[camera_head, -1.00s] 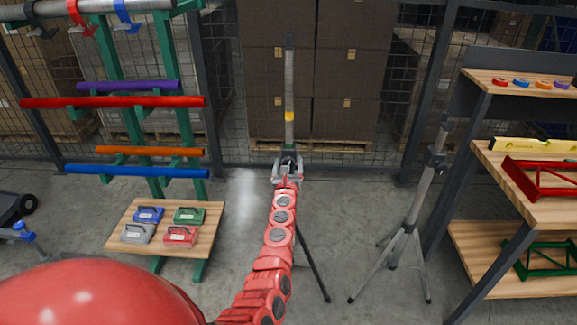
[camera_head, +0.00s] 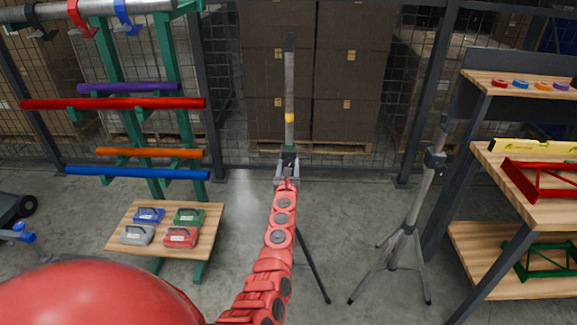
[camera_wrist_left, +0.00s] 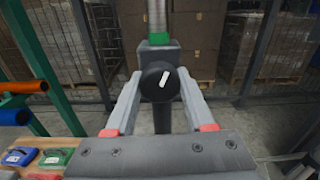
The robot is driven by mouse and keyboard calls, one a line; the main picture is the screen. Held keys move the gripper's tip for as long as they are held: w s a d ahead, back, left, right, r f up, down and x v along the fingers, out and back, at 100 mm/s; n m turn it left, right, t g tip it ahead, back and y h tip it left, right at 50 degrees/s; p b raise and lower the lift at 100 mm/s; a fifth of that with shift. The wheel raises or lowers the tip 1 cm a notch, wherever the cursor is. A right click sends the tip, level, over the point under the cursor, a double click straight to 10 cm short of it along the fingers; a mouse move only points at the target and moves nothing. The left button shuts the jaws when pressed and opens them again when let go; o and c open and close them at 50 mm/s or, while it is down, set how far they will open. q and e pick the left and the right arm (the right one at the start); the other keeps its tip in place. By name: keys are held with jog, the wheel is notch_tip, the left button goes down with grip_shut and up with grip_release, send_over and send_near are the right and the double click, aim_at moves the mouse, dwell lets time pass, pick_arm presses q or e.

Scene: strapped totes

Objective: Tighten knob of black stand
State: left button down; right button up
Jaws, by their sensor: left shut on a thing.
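The black stand (camera_head: 312,265) stands upright in the middle of the head view, with black legs and a silver pole with a yellow band. Its round black knob (camera_wrist_left: 152,90) with a white mark shows in the left wrist view, in front of a black clamp block below a green collar. The white mark tilts slightly to the right. My left gripper (camera_head: 288,167) reaches the stand at the clamp. In the left wrist view its two grey fingers are on either side of the knob, shut on it. In the head view my gripper hides the knob. My right gripper is not in view.
A second, grey tripod stand (camera_head: 408,225) is to the right. Beside it is a wooden shelf (camera_head: 500,165) with red and green frames. A green rack (camera_head: 175,120) with colored bars stands left, with a small table (camera_head: 160,240) of cases. A mesh fence and boxes are behind.

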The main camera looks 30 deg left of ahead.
pick_arm(q)
jog(key=m+p, duration=0.1)
jog(key=m, duration=0.4)
jog(key=m+p, duration=0.1)
jog(key=m, duration=0.3)
jog(key=m+p, duration=0.1)
jog(key=m, duration=0.4)
jog(key=shift+p, duration=0.3)
jog(key=m+p, duration=0.1)
jog(key=m, duration=0.3)
jog(key=shift+s+a+r+m+p, duration=0.1)
jog(key=shift+r+m+p, duration=0.05)
jog(key=shift+m+p, duration=0.2)
jog(key=m+p, duration=0.1)
jog(key=m, duration=0.1)
jog(key=shift+m, duration=0.35)
jog(key=m+p, duration=0.2)
jog(key=m, duration=0.2)
jog(key=shift+r, duration=0.15)
jog(key=shift+m+p, duration=1.15)
jog(key=shift+m, duration=1.05)
